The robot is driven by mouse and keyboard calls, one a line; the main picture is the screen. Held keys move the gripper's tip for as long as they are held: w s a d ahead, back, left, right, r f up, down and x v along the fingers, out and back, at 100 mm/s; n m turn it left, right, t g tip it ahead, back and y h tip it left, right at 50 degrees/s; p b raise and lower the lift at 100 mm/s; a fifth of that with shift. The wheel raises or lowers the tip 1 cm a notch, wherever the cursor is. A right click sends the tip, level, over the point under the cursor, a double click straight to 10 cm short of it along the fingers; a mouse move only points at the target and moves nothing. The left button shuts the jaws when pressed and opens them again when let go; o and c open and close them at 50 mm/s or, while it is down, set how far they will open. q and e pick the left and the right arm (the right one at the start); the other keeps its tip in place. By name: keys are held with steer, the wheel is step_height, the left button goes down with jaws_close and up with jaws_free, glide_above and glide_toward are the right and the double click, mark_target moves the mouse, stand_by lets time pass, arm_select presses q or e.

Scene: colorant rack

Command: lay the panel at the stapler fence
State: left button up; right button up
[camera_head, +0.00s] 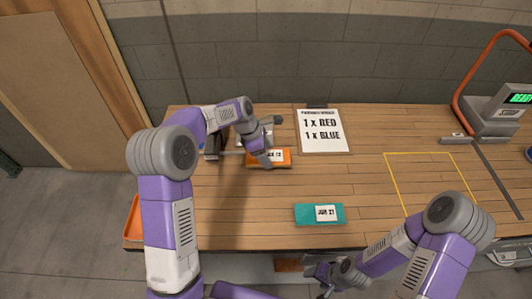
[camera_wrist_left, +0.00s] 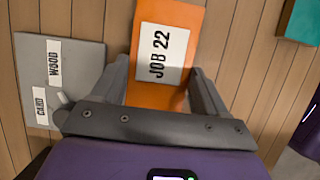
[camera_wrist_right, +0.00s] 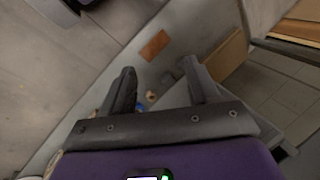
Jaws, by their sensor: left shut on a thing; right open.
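An orange panel (camera_head: 283,160) with a white label lies on or just above the workbench, left of centre; I cannot tell if it touches the wood. In the left wrist view the panel (camera_wrist_left: 150,95) reads JOB 22. My left gripper (camera_head: 264,162) is shut on the orange panel, with a finger at each side (camera_wrist_left: 157,85). A teal panel (camera_head: 305,214) with a white label lies near the bench's front edge. My right gripper (camera_head: 322,272) is open and empty, low in front of the bench; its fingers show in the right wrist view (camera_wrist_right: 160,80). The stapler fence is not clearly identifiable.
A grey plate (camera_wrist_left: 85,65) labelled WOOD and CARD lies beside the orange panel. A clipboard (camera_head: 323,142) reads 1 x RED, 1 x BLUE. A yellow outline (camera_head: 387,170) marks bare bench. A machine (camera_head: 495,115) with a READY display stands right. An orange bin (camera_head: 132,225) is left.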

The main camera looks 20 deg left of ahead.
arm_select(q)
steer(key=shift+f, duration=0.6)
steer(key=o, duration=1.1)
steer(key=shift+r, duration=0.35)
steer(key=p+v, duration=0.2)
steer(key=v, duration=1)
steer(key=shift+r+p, duration=0.3)
steer(key=shift+p, duration=0.1)
